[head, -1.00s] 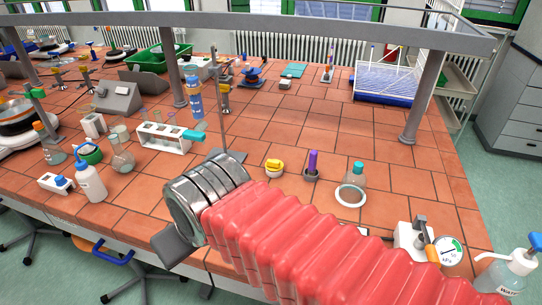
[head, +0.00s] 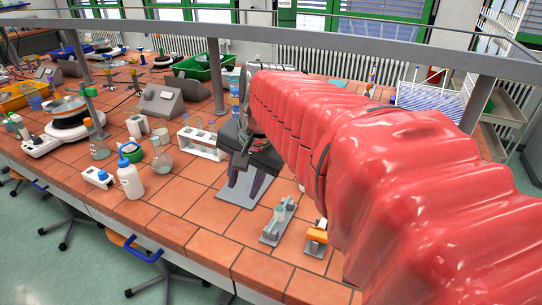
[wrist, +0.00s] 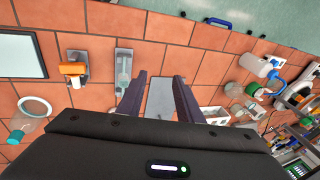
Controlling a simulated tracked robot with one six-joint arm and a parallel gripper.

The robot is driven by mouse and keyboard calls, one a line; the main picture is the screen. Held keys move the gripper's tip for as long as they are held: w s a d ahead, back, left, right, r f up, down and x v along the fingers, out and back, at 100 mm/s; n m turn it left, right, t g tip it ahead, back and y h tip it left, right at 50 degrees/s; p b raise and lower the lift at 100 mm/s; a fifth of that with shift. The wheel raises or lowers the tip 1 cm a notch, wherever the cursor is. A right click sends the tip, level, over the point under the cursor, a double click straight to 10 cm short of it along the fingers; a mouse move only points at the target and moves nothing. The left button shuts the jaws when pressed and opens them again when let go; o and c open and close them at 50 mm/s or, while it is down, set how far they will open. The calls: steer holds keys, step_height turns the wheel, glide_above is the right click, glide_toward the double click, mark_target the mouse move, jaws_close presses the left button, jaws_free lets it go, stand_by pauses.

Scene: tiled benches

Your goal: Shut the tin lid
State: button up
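I cannot make out a tin or its lid with certainty in either view. My gripper (head: 242,192) points down over the bench in the head view, above a flat grey plate (head: 232,201). In the wrist view my gripper (wrist: 159,78) is open, with its two dark fingers apart and no object held between them. The grey plate (wrist: 160,100) shows below and between the fingers. My red-sleeved arm hides the right part of the bench in the head view.
A grey device (head: 278,221) and an orange-topped block (head: 317,235) stand near the front edge. A white rack (head: 203,143), a round flask (head: 161,160) and a wash bottle (head: 130,180) stand left of the gripper. A grey rail (head: 300,46) crosses behind.

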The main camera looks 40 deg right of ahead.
steer(key=w+d+f+m+y, duration=0.1)
steer(key=d+m, duration=0.8)
steer(key=d, duration=0.6)
steer(key=w+d+f+m+y, duration=0.1)
steer(key=d+f+m, duration=0.1)
steer(key=d+m, duration=0.7)
steer(key=d, duration=0.7)
steer(key=shift+d+m, duration=0.15)
steer(key=shift+m, duration=0.15)
steer(key=x, duration=1.4)
steer(key=shift+a+r, duration=0.15)
steer(key=shift+a, duration=0.15)
steer(key=shift+c, duration=0.6)
jaws_close()
